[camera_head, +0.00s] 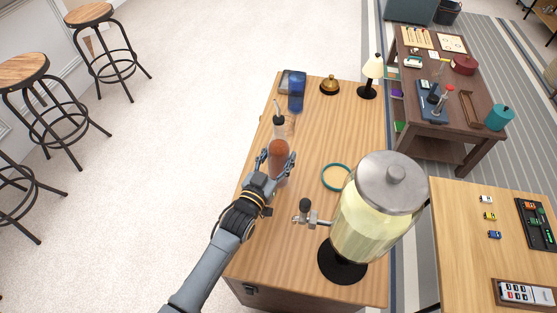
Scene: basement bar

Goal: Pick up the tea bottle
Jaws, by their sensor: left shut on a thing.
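The tea bottle (279,148), a reddish-brown bottle, is at the left side of the wooden cabinet top (310,145). My left gripper (277,164) reaches in from the lower left and is shut on the bottle, with a finger on either side of it. The fingers and hand hide part of its lower body. I cannot tell whether its base touches the wood. My right gripper is not in view.
A clear bottle with a dark pourer (280,120) stands just behind the tea bottle, with a blue glass (296,92) beyond it. A large drink dispenser (375,215), a teal ring (336,177), a bell (329,86) and a lamp (371,75) are to the right.

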